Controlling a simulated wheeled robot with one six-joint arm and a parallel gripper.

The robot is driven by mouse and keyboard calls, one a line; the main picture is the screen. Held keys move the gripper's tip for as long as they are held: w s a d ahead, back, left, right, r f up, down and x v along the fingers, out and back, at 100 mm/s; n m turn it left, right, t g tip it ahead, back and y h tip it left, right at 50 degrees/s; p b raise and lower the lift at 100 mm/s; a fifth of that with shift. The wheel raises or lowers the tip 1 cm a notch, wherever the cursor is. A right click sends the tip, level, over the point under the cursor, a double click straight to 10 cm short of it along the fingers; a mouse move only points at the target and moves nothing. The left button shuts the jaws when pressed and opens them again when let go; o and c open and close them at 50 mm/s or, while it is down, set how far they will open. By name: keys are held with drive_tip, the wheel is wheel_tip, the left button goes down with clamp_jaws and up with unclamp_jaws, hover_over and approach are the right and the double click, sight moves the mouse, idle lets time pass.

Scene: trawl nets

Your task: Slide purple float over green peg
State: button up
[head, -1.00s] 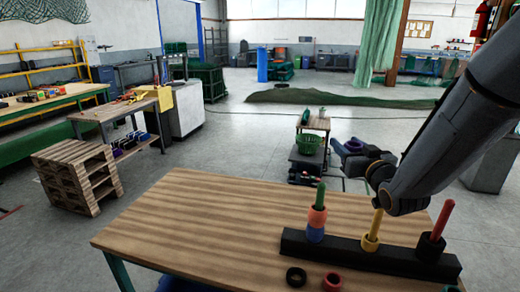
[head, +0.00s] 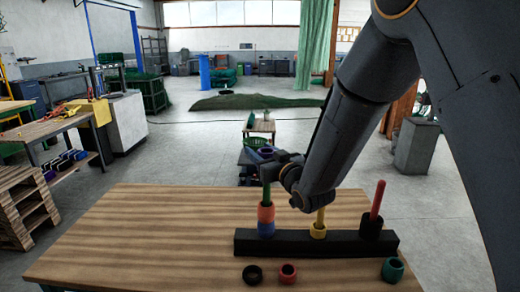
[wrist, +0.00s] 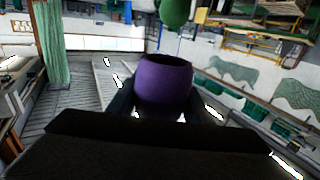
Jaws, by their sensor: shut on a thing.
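My gripper (head: 264,154) is shut on the purple float (wrist: 165,80), an open-ended ring that fills the middle of the wrist view. In the head view the purple float (head: 266,151) shows small at the gripper's tip. The green peg (head: 266,192) stands upright at the left end of a black bar (head: 330,243). An orange-red float (head: 266,213) and a blue float (head: 266,230) are around its lower part. The gripper appears just above the peg's tip in the picture; the depth gap is unclear.
A yellow peg (head: 320,215) bears a yellow float (head: 318,232); a red peg (head: 377,199) bears a black float (head: 371,226). Loose black (head: 252,274), red (head: 288,273) and teal (head: 392,270) floats lie in front of the bar. The wooden table (head: 150,235) is clear at left.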

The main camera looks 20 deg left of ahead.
wheel_tip(320, 180, down, 8)
drive_tip(key=b, duration=0.5)
drive_tip(key=shift+r, duration=0.2)
idle(0.4)
drive_tip(key=o, duration=1.1)
drive_tip(key=shift+o, duration=0.2)
drive_tip(key=shift+s+d, duration=0.1)
drive_tip(key=b+v, duration=0.2)
drive_tip(key=v, duration=0.5)
drive_tip(key=shift+s+d, duration=0.2)
drive_tip(key=shift+s, duration=0.05)
